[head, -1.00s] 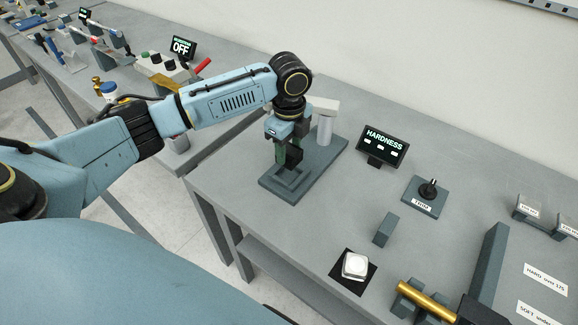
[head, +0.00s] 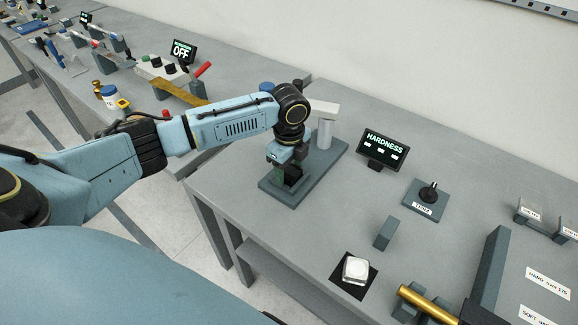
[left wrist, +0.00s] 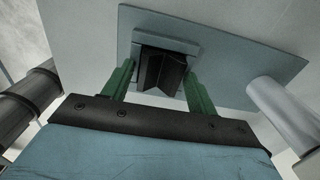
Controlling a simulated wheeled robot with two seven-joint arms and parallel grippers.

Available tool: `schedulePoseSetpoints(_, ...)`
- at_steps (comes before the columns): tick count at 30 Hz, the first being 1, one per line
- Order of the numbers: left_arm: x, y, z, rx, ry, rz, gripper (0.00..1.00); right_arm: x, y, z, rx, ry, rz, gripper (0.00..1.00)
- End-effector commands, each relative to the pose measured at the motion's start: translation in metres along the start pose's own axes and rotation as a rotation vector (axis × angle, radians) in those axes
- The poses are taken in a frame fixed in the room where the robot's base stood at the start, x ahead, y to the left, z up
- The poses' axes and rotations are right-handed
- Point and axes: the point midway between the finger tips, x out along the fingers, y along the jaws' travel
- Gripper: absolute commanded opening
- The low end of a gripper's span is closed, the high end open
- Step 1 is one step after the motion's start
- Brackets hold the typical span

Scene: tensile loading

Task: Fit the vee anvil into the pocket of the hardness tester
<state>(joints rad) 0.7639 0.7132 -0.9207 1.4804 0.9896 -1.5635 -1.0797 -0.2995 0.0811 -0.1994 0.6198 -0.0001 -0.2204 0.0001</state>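The dark vee anvil (head: 293,174) is between the green fingers of my left gripper (head: 287,170), at the pocket on the base of the hardness tester (head: 325,166). The pocket's rim (left wrist: 180,43) shows behind the anvil. I cannot tell whether the anvil sits fully down in the pocket; its lower edge is partly hidden. My right gripper is not in view.
The tester's pale post (left wrist: 283,108) stands close beside the gripper. A HARDNESS display (head: 382,148) and a knob on a plate (head: 427,195) are to the right. A white block on a black pad (head: 355,270) and a brass cylinder (head: 430,304) are near the front.

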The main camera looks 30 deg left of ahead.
Motion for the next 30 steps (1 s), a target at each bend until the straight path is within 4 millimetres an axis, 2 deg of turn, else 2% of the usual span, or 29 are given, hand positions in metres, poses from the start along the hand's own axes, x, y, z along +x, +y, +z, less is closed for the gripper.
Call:
schedulePoseSetpoints(10, -0.001, 0.0, 0.0, 0.0, 0.0, 0.0, 0.67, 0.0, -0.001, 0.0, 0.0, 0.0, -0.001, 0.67)
schedulePoseSetpoints(14, -0.011, -0.001, 0.0, 0.0, 0.0, -0.002, 0.67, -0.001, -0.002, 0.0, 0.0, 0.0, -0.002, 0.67)
schedulePoseSetpoints(24, -0.081, -0.001, 0.0, 0.0, 0.001, -0.003, 0.67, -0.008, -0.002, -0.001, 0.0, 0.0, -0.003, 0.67)
schedulePoseSetpoints(30, -0.112, -0.001, 0.0, 0.0, 0.001, -0.001, 0.67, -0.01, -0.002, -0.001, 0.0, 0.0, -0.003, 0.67)
